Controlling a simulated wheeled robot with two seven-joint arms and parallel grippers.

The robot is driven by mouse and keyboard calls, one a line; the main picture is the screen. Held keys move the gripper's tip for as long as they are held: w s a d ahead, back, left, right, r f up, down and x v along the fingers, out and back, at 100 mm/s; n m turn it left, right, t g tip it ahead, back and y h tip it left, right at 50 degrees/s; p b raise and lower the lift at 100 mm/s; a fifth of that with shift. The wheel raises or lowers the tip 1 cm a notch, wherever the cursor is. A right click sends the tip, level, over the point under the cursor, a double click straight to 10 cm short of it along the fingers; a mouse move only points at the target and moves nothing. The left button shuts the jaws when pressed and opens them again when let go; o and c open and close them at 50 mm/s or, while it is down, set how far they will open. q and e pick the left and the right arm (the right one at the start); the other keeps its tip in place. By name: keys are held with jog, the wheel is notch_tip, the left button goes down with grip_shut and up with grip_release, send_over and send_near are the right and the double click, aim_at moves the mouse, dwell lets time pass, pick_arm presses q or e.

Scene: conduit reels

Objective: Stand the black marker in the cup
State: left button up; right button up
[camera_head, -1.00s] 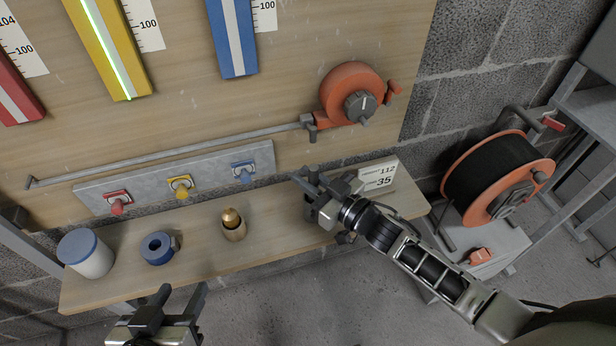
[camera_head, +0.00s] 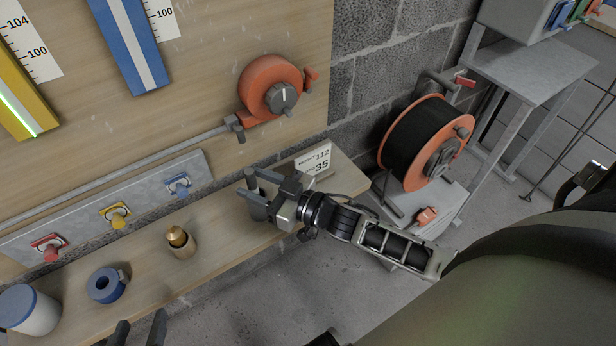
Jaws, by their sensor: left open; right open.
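A dark grey cup (camera_head: 257,209) stands on the wooden shelf, partly hidden by my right gripper. A dark upright rod (camera_head: 251,180) shows just above the cup, at the gripper's fingers; it looks like the black marker standing in the cup, but its lower part is hidden. My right gripper (camera_head: 244,184) is open, with its fingers pointing left over the cup, around or beside the rod; I cannot tell if they touch it. My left gripper (camera_head: 140,330) is open and empty at the bottom edge, in front of the shelf, with only its fingertips showing.
On the shelf (camera_head: 222,240) are a white jar with a blue lid (camera_head: 30,309), a blue tape roll (camera_head: 106,285), a brass piece in a holder (camera_head: 180,242) and a number card (camera_head: 313,160). An orange cable reel (camera_head: 425,143) stands to the right.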

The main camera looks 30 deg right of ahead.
pick_arm(q)
jog(key=shift+w+r+p, duration=0.2)
jog(key=shift+r+p, duration=0.15)
jog(key=shift+p, duration=0.05)
pick_arm(e)
jog(key=v, duration=1.3)
pick_arm(q)
jog(key=shift+s, duration=0.1)
jog(key=r+p, duration=0.1)
jog(key=p, duration=0.2)
jog(key=r+p, duration=0.1)
jog(key=p, duration=0.3)
jog(key=shift+a+r+g, duration=0.3)
jog(key=shift+r+g, duration=0.05)
jog(key=shift+g, duration=0.05)
pick_arm(e)
jog(key=s+a+r+m+g+h, duration=0.4)
jog(key=s+a+h, duration=0.1)
jog(key=a+h, duration=0.1)
jog(key=shift+s+a+r, duration=0.2)
jog(key=shift+a+r, duration=0.2)
jog(key=shift+a, duration=0.3)
pick_arm(q)
jog(key=shift+c, duration=0.2)
pick_arm(e)
jog(key=shift+f+g, duration=0.1)
jog(key=shift+g, duration=0.2)
jog(key=shift+c, duration=0.3)
